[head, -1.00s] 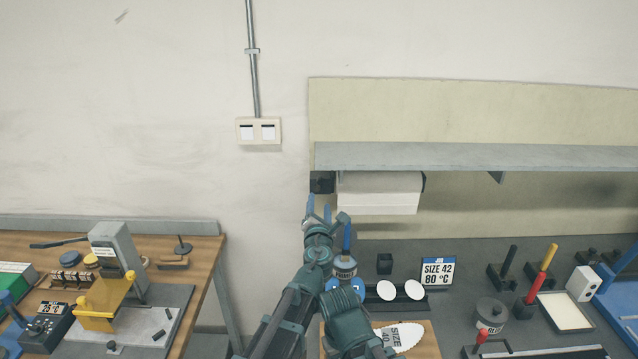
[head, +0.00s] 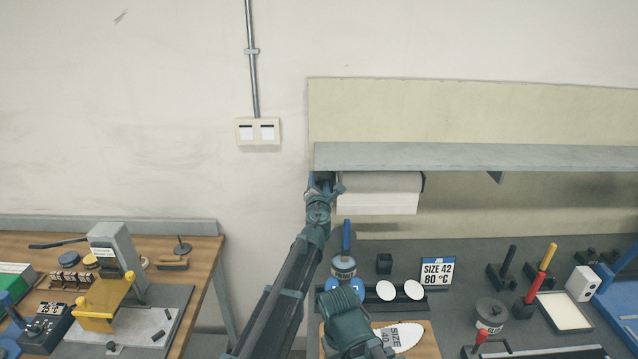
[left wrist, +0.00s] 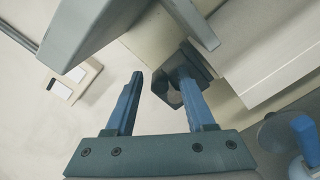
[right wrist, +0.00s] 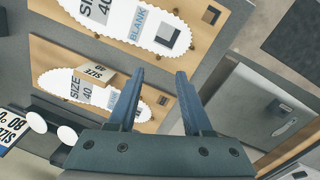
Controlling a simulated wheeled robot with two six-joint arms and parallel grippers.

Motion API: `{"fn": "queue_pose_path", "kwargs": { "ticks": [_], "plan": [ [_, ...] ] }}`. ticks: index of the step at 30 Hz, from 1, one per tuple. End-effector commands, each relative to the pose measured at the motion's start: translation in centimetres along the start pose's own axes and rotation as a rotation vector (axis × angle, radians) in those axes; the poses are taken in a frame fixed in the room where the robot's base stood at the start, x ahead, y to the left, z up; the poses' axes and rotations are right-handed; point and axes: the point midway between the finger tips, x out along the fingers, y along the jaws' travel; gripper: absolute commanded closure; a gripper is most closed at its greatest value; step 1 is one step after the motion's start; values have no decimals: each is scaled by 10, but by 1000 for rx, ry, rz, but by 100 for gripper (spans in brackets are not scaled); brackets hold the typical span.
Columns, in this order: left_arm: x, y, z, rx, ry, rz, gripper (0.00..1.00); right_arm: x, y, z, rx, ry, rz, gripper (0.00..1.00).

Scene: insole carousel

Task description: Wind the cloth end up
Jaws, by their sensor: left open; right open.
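The white cloth roll (head: 380,182) hangs under the grey shelf, and its flat end (head: 377,204) hangs straight down in front. In the left wrist view the cloth (left wrist: 262,55) is at the upper right. A dark knob (left wrist: 162,88) sits at the roll's left end; in the head view my gripper mostly hides it. My left gripper (head: 321,182) is open at the knob. In the left wrist view its right finger overlaps the knob, and the left finger stands apart from it; contact is unclear. My right gripper (right wrist: 158,85) is open and empty above the bench boards.
The shelf (head: 470,155) is close above my left gripper. Insole boards (right wrist: 190,75) lie under my right gripper. A wooden table (head: 205,245) stands left, past a gap.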

Motion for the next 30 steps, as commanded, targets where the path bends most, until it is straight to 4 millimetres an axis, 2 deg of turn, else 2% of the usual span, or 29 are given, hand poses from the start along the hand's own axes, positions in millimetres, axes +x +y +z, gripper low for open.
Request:
{"fn": "queue_pose_path", "kwargs": {
  "ticks": [3,12,30],
  "plan": [
    [0,0,0,0,0,0,47,0,0,0,0,0,0,50],
    [-1,0,0,0,0,0,100,0,0,0,0,0,0,50],
    [-1,2,-1,-11,2,2,100,0,0,0,0,0,0,50]
  ]
}}
